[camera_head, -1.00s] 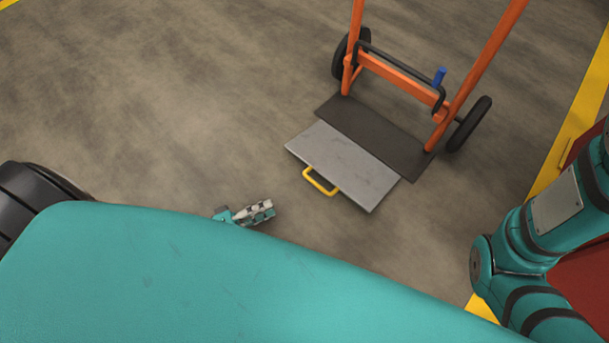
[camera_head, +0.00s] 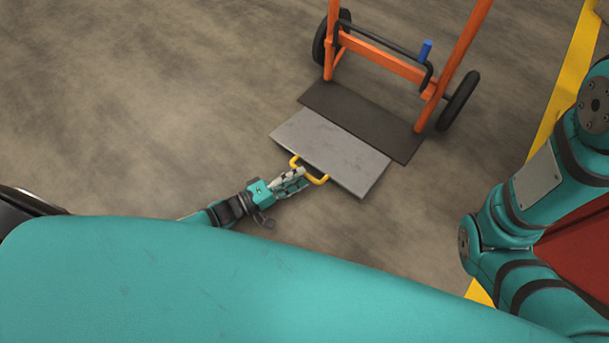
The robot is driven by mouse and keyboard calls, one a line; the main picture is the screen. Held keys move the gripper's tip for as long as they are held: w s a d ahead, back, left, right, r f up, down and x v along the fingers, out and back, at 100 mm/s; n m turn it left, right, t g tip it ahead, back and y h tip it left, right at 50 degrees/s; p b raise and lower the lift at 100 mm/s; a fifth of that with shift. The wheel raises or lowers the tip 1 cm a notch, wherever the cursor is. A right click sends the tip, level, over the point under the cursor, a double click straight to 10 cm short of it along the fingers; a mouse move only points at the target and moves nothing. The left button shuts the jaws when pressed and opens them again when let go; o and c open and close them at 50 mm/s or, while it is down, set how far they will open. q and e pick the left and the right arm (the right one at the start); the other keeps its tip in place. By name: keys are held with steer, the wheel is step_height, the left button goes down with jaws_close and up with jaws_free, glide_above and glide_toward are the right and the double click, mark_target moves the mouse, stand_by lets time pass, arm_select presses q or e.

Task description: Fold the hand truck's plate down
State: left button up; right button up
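The orange hand truck (camera_head: 385,55) stands upright at the upper right on two black wheels. A dark plate (camera_head: 362,121) lies at its foot. The light grey plate (camera_head: 332,150) extends from the dark plate's front edge and looks folded out, flat or nearly so; any small gap to the floor is unclear. A yellow handle (camera_head: 322,180) is on its near edge. My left gripper (camera_head: 302,173) is at the handle's left part, its fingertips overlapping it in the picture. I cannot tell whether the fingers are closed on it. My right gripper is not in view.
A yellow floor line (camera_head: 566,75) runs along the right. My teal body fills the bottom and my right arm the right side. The floor left of the plates is clear.

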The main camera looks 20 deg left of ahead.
arm_select(q)
steer(key=shift+b+x, duration=0.35)
steer(key=shift+x, duration=0.95)
jaws_close()
